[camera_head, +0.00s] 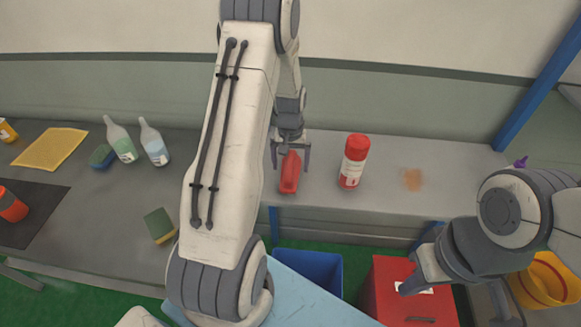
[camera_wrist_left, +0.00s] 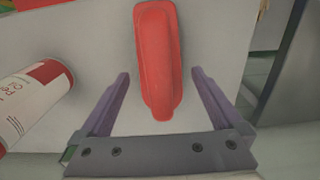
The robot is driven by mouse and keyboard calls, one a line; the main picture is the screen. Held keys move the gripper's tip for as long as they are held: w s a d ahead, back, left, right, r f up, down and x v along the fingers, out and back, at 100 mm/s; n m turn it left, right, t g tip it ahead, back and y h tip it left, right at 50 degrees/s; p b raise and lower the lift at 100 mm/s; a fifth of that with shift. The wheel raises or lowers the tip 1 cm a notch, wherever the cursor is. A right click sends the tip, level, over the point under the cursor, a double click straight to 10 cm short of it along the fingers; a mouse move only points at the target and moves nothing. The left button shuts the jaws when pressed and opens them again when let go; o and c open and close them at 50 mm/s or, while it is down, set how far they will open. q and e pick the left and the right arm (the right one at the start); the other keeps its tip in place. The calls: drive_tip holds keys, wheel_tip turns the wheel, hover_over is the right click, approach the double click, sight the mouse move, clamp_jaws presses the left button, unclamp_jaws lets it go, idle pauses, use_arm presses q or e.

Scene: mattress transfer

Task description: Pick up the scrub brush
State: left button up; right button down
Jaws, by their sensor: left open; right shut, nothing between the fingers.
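The scrub brush (camera_head: 289,176) is the red elongated object on the grey counter, below my left gripper in the head view. My left gripper (camera_head: 290,163) is open, one finger to each side of the brush. In the left wrist view the red brush (camera_wrist_left: 158,55) lies lengthwise, its near end between the two fingers of my left gripper (camera_wrist_left: 160,75). Gaps show on both sides, so the fingers are apart from it. Its bristles are not visible. My right gripper (camera_head: 416,272) is shut and empty at lower right, in front of the counter near a red box.
A red-and-white canister (camera_head: 354,162) stands right of the brush; it also shows in the left wrist view (camera_wrist_left: 32,97). A blue bin (camera_head: 318,268) and red box (camera_head: 390,300) stand below.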

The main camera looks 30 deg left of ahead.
use_arm(q)
drive_tip(key=shift+f, duration=1.2)
drive_tip(key=c, duration=1.4)
use_arm(e)
drive_tip(key=shift+r, duration=0.5)
use_arm(q)
drive_tip(key=shift+r, duration=0.1)
use_arm(e)
drive_tip(key=shift+f, duration=0.1)
